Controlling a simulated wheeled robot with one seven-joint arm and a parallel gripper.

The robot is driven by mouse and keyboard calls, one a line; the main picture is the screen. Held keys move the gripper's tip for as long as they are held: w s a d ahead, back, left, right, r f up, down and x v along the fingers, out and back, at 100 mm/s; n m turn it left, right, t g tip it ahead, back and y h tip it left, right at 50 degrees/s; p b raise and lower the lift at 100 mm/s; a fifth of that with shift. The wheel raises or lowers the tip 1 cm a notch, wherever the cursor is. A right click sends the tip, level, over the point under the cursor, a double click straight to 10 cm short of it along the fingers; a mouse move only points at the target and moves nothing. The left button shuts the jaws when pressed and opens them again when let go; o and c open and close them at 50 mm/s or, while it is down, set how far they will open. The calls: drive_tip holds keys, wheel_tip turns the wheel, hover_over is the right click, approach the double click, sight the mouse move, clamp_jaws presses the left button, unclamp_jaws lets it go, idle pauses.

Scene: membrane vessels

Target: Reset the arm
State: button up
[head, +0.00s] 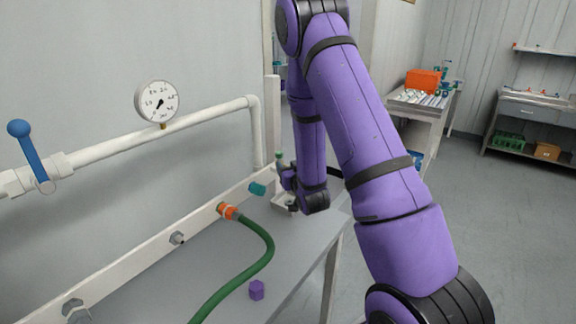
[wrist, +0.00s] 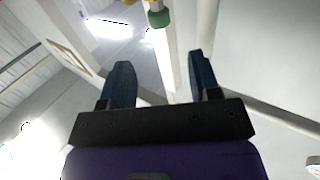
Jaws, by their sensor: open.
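My purple arm reaches from the lower right of the head view up and over to the back end of the grey bench. My gripper (wrist: 161,70) shows in the wrist view with its two dark blue fingers spread apart and nothing held between them. In the head view the gripper is small and partly hidden near the far end of the bench (head: 180,278). A green-tipped fitting (wrist: 159,18) shows beyond the fingers in the wrist view, apart from them.
A green hose (head: 262,262) runs from an orange fitting (head: 228,211) across the bench. A small purple block (head: 257,290) stands near the bench edge. A gauge (head: 157,102) and blue-handled valve (head: 32,155) sit on the white pipe. The floor at right is clear.

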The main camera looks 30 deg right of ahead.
idle(0.4)
drive_tip(key=s+a+r+g+y, duration=0.2)
drive_tip(key=s+a+r+g, duration=0.15)
drive_tip(key=r, duration=0.55)
drive_tip(key=s+a+r+g+y, duration=0.1)
drive_tip(key=s+a+r+g, duration=0.3)
drive_tip(key=r, duration=0.4)
drive_tip(key=s+a+r+n+g, duration=0.1)
drive_tip(key=s+a+r, duration=0.1)
drive_tip(key=s, duration=0.6)
drive_tip(key=s+a+r+n+g+y, duration=0.1)
drive_tip(key=s+a+r+g, duration=0.1)
drive_tip(key=s, duration=0.7)
drive_tip(key=s+a+r+n+g, duration=0.1)
drive_tip(key=s+a+r, duration=0.2)
drive_tip(key=s, duration=0.6)
drive_tip(key=shift+s+a+r+g+y, duration=0.25)
drive_tip(key=shift+a+g+y, duration=0.1)
drive_tip(key=shift+a, duration=0.3)
